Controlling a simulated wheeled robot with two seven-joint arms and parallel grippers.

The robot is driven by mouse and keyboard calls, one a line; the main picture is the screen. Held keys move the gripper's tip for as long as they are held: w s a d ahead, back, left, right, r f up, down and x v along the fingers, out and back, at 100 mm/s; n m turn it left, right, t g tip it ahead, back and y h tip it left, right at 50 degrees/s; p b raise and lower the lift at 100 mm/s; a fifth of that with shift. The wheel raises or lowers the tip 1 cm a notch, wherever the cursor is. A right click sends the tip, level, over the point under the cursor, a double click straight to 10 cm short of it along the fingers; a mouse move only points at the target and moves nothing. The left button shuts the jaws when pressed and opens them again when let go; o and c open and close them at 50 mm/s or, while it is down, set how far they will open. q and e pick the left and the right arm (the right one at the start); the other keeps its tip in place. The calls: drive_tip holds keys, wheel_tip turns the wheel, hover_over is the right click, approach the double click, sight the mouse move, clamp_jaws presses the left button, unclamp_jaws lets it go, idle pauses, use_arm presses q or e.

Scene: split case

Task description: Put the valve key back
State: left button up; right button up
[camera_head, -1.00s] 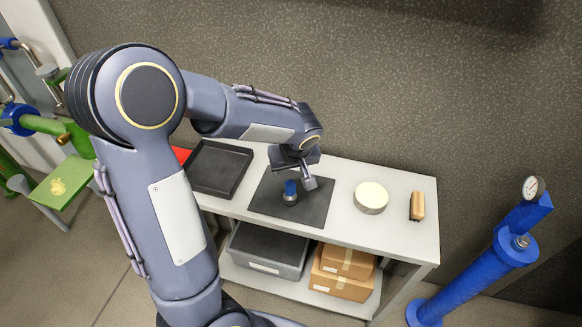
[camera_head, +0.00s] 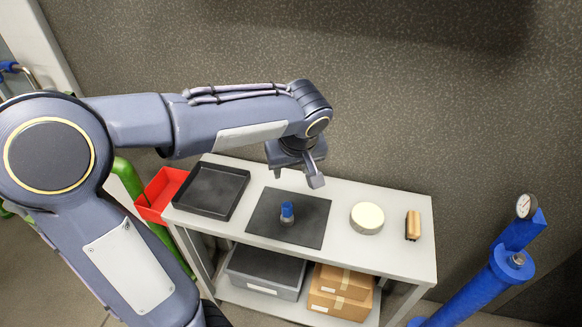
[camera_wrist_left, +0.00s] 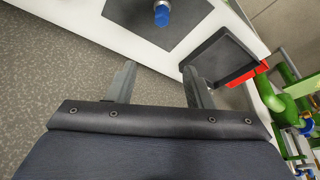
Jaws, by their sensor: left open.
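A small upright piece with a blue top and grey base (camera_head: 287,213) stands on the dark mat (camera_head: 310,233) on the white bench; it may be the valve key, but its shape is too small to tell. My left gripper (camera_head: 300,180) is open and empty, above the back of the bench and apart from the piece. In the left wrist view, my spread left fingers (camera_wrist_left: 158,70) have nothing between them. The blue-topped piece (camera_wrist_left: 162,14) shows there beyond them, at the top edge. My right gripper is not in view.
On the bench are a black tray (camera_head: 208,207), a round cream-topped tin (camera_head: 367,218) and a small brown brush-like block (camera_head: 413,226). A red bin (camera_head: 153,208) is at the left end. A blue post with a gauge (camera_head: 497,275) stands at the right.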

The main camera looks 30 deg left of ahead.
use_arm(q)
drive_tip(key=s+d+f+m+t+h, duration=0.1)
drive_tip(key=s+d+m+h, duration=0.1)
drive_tip(key=s, duration=0.7)
drive_tip(key=s+d+f+m+t+h, duration=0.1)
drive_tip(key=s+m+h, duration=0.3)
drive_tip(key=s, duration=0.6)
drive_tip(key=shift+d+f+m+t+h, duration=0.3)
drive_tip(key=shift+d+m, duration=0.2)
drive_tip(key=shift+d, duration=0.1)
drive_tip(key=shift+c, duration=0.5)
